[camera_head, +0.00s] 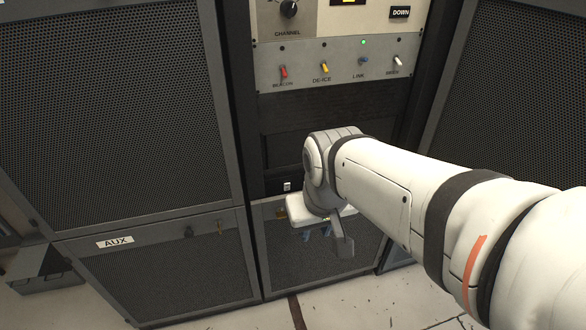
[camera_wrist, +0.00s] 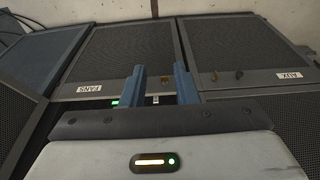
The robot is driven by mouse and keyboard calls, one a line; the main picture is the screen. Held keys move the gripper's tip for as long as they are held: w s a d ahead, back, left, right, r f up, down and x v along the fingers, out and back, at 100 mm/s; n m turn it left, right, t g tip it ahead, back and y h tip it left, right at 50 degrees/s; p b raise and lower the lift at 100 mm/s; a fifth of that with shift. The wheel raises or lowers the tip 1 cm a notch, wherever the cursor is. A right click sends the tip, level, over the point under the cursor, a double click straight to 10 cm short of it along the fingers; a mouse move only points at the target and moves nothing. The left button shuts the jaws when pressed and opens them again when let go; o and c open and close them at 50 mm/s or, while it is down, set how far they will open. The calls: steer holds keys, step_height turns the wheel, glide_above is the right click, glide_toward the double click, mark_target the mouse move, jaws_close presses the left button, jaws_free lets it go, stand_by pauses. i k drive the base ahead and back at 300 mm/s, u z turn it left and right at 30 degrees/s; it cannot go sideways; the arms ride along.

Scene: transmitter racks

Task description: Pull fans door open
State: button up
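The fans door (camera_head: 285,262) is a dark mesh panel low in the middle rack, and it looks shut. In the wrist view the fans door (camera_wrist: 125,48) appears upside down with a white FANS label (camera_wrist: 89,88). A small brass fitting (camera_wrist: 167,77) sits near its edge, seen between my fingers. My gripper (camera_head: 317,234) is in front of the door's upper part, pointing down. In the wrist view my gripper (camera_wrist: 160,70) has two blue fingers apart with nothing held between them. The door's knob is not visible; my gripper may hide it.
The AUX door (camera_head: 165,275) is directly left, with a dark knob (camera_head: 188,231) and brass fitting. A switch panel (camera_head: 335,62) is above. Mesh racks flank both sides. A grey box (camera_head: 40,268) stands at far left. Pale floor (camera_head: 370,305) is clear in front.

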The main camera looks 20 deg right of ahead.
mark_target(288, 262)
steer(key=k, duration=1)
steer(key=u, duration=0.8)
steer(key=i, duration=0.85)
steer(key=z, duration=0.85)
